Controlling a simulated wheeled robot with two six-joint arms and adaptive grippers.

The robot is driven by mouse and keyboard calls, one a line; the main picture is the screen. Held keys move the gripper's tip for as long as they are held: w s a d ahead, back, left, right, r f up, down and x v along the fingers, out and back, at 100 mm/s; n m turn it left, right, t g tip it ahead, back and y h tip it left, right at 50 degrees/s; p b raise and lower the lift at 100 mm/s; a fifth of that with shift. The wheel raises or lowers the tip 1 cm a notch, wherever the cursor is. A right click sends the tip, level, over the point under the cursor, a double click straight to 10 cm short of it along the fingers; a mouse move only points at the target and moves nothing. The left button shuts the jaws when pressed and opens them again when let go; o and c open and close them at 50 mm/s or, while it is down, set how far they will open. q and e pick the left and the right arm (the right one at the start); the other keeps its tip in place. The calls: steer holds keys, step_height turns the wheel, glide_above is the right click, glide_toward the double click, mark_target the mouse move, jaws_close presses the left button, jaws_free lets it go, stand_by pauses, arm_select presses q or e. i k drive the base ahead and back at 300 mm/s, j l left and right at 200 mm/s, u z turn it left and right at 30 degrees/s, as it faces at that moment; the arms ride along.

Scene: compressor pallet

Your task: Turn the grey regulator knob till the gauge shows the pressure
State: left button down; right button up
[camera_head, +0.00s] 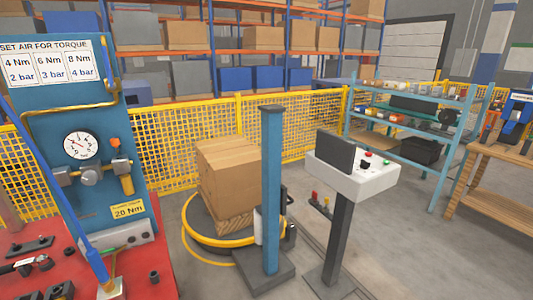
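The pressure gauge (82,144) is a white round dial on a blue panel (140,215) at the left. It has a red needle, but its reading is too small to tell. The grey regulator knob (63,175) appears to be the round end at the left of the grey metal fittings below the gauge. A sign (48,66) above reads "SET AIR FOR TORQUE": 4 Nm 2 bar, 6 Nm 3 bar, 8 Nm 4 bar. A yellow label (127,209) reads 20 Nm. Neither of my grippers is in view.
A blue slanted bar (60,210) crosses in front of the panel. A red bench top (125,270) holds dark parts below. A carton (228,170) on a turntable, a blue post (271,190) and a control console (352,175) stand to the right. Yellow mesh fencing runs behind.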

mark_target(89, 178)
steer(key=u, duration=1.3)
